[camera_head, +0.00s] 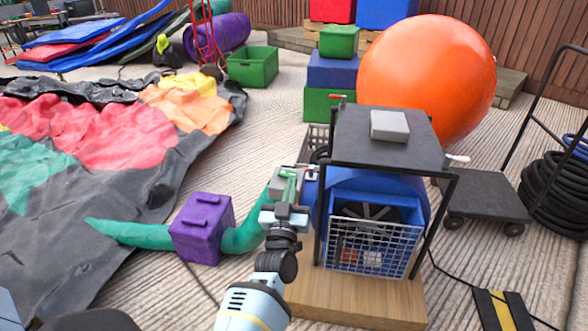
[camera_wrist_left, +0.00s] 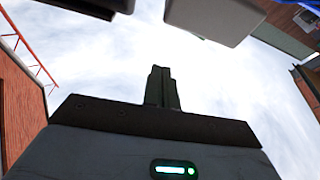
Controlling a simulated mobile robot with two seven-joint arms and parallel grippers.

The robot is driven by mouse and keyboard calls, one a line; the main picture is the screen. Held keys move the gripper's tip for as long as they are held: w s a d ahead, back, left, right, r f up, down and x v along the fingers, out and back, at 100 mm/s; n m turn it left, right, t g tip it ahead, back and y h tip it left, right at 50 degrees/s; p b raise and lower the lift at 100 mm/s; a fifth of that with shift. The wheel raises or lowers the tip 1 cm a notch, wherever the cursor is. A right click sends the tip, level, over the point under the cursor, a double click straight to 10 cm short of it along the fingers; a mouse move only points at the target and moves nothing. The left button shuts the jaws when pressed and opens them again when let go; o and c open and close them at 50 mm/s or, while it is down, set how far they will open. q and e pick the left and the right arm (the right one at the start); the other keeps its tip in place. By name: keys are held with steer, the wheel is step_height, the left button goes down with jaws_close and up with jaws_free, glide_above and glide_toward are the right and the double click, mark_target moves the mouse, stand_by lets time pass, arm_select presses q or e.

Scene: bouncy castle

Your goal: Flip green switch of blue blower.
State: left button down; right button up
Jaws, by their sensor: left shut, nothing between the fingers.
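The blue blower (camera_head: 424,212) stands on a wooden base inside a black frame, with a wire grille over its front opening. A grey box (camera_head: 283,181) sits at its left side, with a narrow green part (camera_head: 291,183) in front that looks like the green switch. My left gripper (camera_head: 289,198) is just below and in front of this box, shut and empty, pointing up and away. I cannot tell whether it touches the switch. In the left wrist view its dark fingers (camera_wrist_left: 161,88) are together against the sky, below a pale grey block (camera_wrist_left: 212,18). My right gripper is out of view.
A teal tube (camera_head: 135,234) with a purple block (camera_head: 203,228) runs left of the blower towards deflated colourful fabric (camera_head: 120,130). A big orange ball (camera_head: 430,75) and stacked crates stand behind. A black cart (camera_head: 480,195) and coiled hose are at right.

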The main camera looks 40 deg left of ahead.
arm_select(q)
steer(key=v, duration=0.3)
steer(key=shift+s+f+p, duration=0.1)
steer(key=shift+s+p, duration=0.2)
steer(key=shift+p, duration=0.05)
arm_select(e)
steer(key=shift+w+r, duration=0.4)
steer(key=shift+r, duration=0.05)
